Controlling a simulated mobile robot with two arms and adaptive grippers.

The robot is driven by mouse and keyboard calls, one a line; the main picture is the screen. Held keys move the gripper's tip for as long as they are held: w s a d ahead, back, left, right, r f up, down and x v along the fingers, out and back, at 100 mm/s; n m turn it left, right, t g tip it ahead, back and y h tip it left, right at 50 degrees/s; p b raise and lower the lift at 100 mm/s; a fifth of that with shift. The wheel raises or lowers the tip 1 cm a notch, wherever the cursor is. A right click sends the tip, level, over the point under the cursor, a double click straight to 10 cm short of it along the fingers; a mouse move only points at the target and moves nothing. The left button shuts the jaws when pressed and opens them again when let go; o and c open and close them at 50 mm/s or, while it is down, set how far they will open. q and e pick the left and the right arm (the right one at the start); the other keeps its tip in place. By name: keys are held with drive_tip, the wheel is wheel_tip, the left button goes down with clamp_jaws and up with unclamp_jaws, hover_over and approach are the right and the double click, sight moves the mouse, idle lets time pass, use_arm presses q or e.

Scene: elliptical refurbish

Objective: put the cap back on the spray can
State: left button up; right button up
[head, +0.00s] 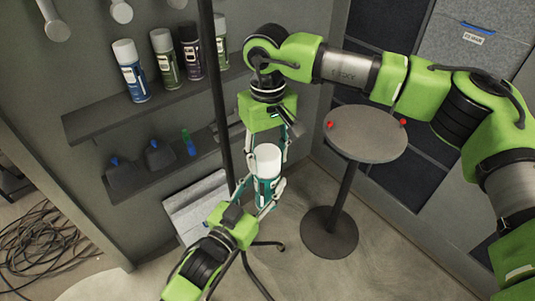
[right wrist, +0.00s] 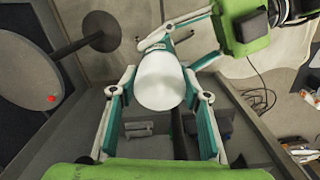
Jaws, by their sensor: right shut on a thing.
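The spray can (head: 265,191) is teal with a white label and stands upright in mid-air in the head view. The white cap (head: 268,157) is on top of it, in line with it; I cannot tell whether it is fully seated. My right gripper (head: 267,165) comes from above, with its fingers on both sides of the cap. In the right wrist view the cap (right wrist: 161,82) sits between the fingertips and hides most of the can. My left gripper (head: 262,196) reaches in from below, its fingers closed around the can body.
A round grey table (head: 366,134) stands right, with two small red knobs at its edge. A wall shelf (head: 150,108) holds several capped spray cans; a lower shelf (head: 160,172) holds dark bottles. A thin dark pole (head: 217,90) stands close left of the grippers. Cables (head: 40,240) lie at left.

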drive_tip(key=shift+f, duration=0.15)
drive_tip(key=o, duration=0.8)
drive_tip(key=o, duration=1.1)
drive_tip(key=shift+r, duration=3.55)
